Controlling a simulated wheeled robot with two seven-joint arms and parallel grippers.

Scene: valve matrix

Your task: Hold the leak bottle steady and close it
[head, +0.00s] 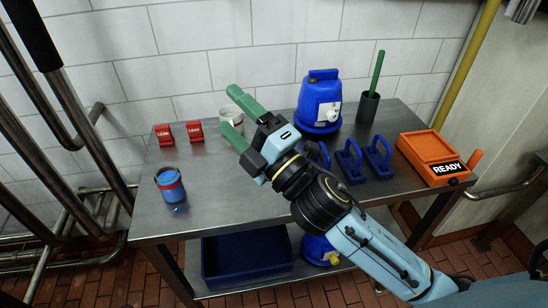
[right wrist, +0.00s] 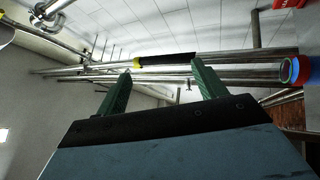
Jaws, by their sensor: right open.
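The leak bottle (head: 170,186), a small blue bottle with a red band near its top, stands at the left front of the steel table. A small bluish patch (head: 179,208) shows on the table just in front of it. In the right wrist view the bottle (right wrist: 291,70) is at the right edge, outside the fingers. My right gripper (head: 232,109), with green fingers, is open and empty above the table, to the right of and behind the bottle, apart from it. My left gripper is not in view.
Two red tags (head: 179,133) and a white mug (head: 232,116) stand at the table's back left. A blue tank (head: 320,102), a dark holder (head: 368,107), blue handles (head: 350,160) and an orange READY box (head: 433,155) are to the right. Pipes run along the left.

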